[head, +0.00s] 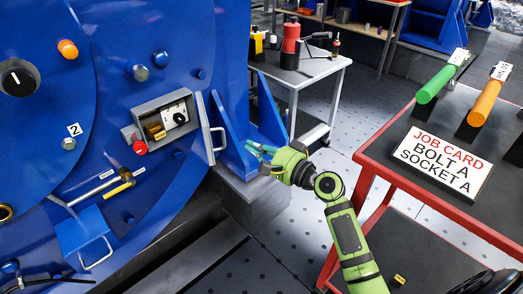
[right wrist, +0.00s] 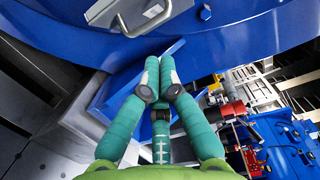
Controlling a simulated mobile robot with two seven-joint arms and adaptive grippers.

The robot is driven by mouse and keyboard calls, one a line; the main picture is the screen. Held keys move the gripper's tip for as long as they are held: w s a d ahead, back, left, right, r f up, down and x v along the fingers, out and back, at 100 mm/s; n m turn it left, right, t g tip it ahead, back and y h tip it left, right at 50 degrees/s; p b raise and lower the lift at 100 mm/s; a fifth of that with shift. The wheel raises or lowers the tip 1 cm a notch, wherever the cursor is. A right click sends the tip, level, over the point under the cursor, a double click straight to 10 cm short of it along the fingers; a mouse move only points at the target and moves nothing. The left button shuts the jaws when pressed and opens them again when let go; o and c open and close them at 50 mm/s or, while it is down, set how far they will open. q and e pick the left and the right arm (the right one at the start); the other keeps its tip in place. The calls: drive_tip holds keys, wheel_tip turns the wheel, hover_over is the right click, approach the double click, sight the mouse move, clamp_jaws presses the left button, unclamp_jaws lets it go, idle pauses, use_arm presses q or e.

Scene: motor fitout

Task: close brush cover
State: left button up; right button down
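The brush cover (head: 204,124) is a grey hinged plate with a bar handle (head: 217,139). It stands swung open at the right side of a grey box (head: 150,120) on the blue motor housing. The box's inside shows a black dial and brass-coloured parts. My right gripper (head: 254,148) is to the right of and slightly below the cover, apart from it and empty. In the right wrist view its teal fingers (right wrist: 160,68) meet at the tips. The cover (right wrist: 105,12) with its handle (right wrist: 150,20) shows at the top there, beyond the fingertips. My left gripper is not in view.
A red button (head: 140,147) sits below the box. A blue bracket (head: 235,140) stands behind my right gripper. A red-edged cart (head: 375,152) with a job card (head: 440,163) and green and orange cylinders is at right. A small table (head: 300,72) stands behind.

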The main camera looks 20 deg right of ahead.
use_arm(q)
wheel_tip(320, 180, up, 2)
drive_tip(key=shift+b, duration=0.3)
use_arm(e)
drive_tip(key=x, duration=0.6)
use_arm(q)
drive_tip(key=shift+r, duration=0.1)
use_arm(e)
drive_tip(key=shift+w+a, duration=0.1)
